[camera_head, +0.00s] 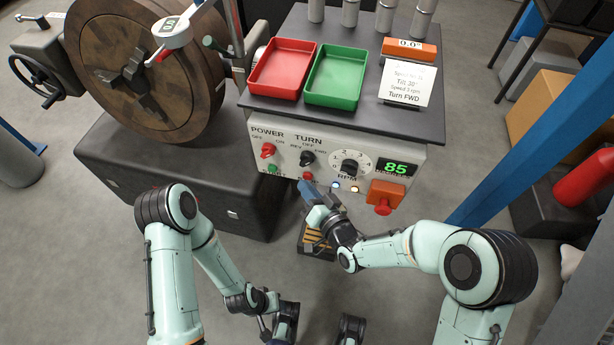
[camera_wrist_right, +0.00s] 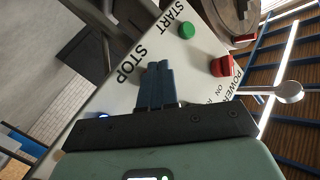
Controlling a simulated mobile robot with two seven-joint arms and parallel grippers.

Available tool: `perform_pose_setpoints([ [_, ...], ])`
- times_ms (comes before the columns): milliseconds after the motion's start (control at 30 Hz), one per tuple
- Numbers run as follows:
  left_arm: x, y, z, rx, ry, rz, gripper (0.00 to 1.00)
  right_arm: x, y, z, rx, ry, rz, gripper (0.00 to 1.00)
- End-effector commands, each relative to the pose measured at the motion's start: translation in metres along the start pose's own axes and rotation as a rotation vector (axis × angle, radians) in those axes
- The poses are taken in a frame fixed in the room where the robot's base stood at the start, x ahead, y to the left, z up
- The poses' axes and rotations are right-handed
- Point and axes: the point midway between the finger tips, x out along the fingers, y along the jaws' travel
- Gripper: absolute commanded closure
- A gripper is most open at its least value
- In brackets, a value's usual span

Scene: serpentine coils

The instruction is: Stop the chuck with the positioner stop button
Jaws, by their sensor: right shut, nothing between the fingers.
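The chuck (camera_head: 105,45), a large brown disc with dark jaws, stands at the upper left in the head view. The grey control panel (camera_head: 330,150) faces me. Its red stop button (camera_head: 307,176) shows just above my right fingertips, right of the green start button (camera_head: 272,169). My right gripper (camera_head: 304,187) is shut and empty, its blue-grey fingers pointing at the stop button. In the right wrist view the fingers (camera_wrist_right: 157,85) cover most of the button beside the STOP label (camera_wrist_right: 131,65); contact cannot be told. My left arm hangs low; its gripper (camera_head: 268,328) is unclear.
The panel also has a red power switch (camera_head: 268,150), a black turn knob (camera_head: 307,158), an RPM dial (camera_head: 350,166), a green display reading 85 (camera_head: 397,169) and an orange box with a red button (camera_head: 384,197). Red (camera_head: 283,68) and green (camera_head: 336,76) trays sit on top.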

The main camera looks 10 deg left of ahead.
Motion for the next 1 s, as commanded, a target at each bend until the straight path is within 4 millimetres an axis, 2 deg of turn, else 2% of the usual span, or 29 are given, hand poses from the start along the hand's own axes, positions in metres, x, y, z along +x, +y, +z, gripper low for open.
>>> perform_pose_setpoints([
  [33,0.0044,-0.0018,0.0000,-0.004,-0.002,-0.003,0.57,0.0008,0.0014,0.0007,0.000,0.000,0.000,1.00],
  [1000,0.0083,-0.0049,-0.0008,-0.009,0.000,-0.008,0.57,0.0066,0.0061,-0.0029,0.000,0.001,0.000,1.00],
])
